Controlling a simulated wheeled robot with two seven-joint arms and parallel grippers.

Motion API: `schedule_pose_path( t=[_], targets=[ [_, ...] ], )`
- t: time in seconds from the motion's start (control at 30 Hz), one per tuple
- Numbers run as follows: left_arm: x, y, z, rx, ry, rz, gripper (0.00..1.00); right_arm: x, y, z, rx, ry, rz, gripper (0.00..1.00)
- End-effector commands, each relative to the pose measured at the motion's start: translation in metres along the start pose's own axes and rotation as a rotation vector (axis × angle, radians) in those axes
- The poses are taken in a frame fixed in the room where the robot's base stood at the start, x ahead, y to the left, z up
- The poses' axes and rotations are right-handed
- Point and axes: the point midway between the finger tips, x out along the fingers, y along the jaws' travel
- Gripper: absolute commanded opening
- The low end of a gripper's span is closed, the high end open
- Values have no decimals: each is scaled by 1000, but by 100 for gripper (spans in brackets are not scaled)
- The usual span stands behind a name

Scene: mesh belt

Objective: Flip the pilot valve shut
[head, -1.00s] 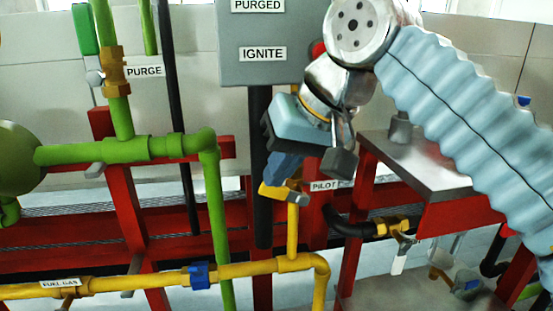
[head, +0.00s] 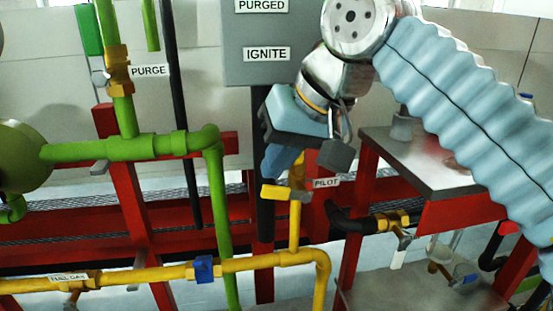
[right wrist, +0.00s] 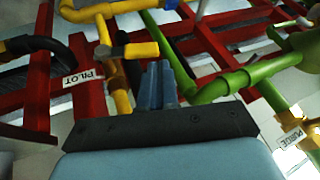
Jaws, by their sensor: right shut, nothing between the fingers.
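The pilot valve has a brass body (head: 298,173) on a vertical yellow pipe, left of the PILOT label (head: 326,183). Its yellow handle (head: 286,193) lies roughly crosswise to the pipe. The handle (right wrist: 138,50) and brass body (right wrist: 117,76) also show in the right wrist view. My right gripper (head: 278,164) is shut and empty, its blue fingers just above the handle in the head view. In the right wrist view its fingertips (right wrist: 158,70) are close beside the handle; I cannot tell whether they touch it. My left gripper is not in view.
A grey box (head: 265,50) labelled IGNITE hangs above. Green pipes (head: 110,149) and the PURGE valve (head: 118,70) are at left. A red-framed metal shelf (head: 425,165) stands at right.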

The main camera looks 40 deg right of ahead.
Motion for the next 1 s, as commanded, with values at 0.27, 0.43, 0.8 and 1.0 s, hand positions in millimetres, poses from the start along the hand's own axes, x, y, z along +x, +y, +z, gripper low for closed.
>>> schedule_pose_path(
  t=[0.27,0.43,0.8,1.0],
  targets=[
    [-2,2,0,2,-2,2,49,-11,0,-1,0,1,0,0],
    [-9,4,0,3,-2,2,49,-44,-1,-2,0,4,-1,0],
    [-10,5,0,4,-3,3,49,-120,0,-1,5,2,2,0],
    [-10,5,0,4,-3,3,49,-136,0,0,1,1,0,0]
  ],
)
